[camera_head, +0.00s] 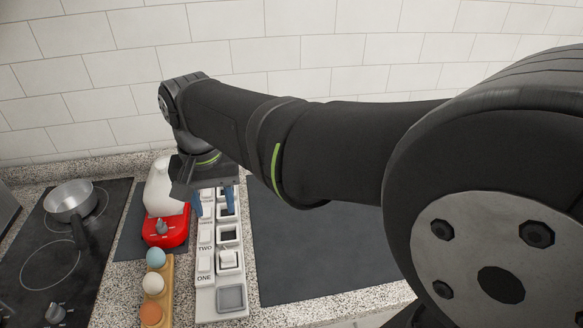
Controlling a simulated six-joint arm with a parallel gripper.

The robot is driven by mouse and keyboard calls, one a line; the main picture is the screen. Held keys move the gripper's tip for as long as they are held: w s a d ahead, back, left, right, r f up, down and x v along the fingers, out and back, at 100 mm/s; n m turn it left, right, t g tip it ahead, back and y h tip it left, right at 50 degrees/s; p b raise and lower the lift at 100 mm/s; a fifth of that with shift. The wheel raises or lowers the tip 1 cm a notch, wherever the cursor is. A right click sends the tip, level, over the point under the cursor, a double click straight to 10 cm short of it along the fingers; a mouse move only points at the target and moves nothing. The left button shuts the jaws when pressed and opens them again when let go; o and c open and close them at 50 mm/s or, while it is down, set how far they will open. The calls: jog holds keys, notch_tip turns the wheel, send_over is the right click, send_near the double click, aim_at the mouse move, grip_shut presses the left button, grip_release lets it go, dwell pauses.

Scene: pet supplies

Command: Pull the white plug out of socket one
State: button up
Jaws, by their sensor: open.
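A white power strip (208,306) runs away from me along the counter, with rocker switches on its left side and dark square sockets on its right. The labels ONE and TWO show beside the nearer switches. The white plug (228,260) sits in the socket in the row by ONE, nearest the front. My gripper (213,206) points down over the far part of the strip, with its blue fingers apart. It is beyond the plug and clear of it. My gripper hides the far end of the strip.
A red and white appliance (165,228) stands just left of the strip. An egg holder (166,287) with three eggs is in front of it. A cooktop with a metal pan (70,203) is at far left. A dark mat (310,262) lies right of the strip, partly under my arm.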

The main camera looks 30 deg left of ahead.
aim_at(226, 252)
notch_tip(226, 252, down, 16)
jog(key=shift+f, duration=0.1)
dwell(0.4)
jog(key=c, duration=0.7)
jog(key=shift+r, duration=2.3)
jog(key=shift+c, duration=0.2)
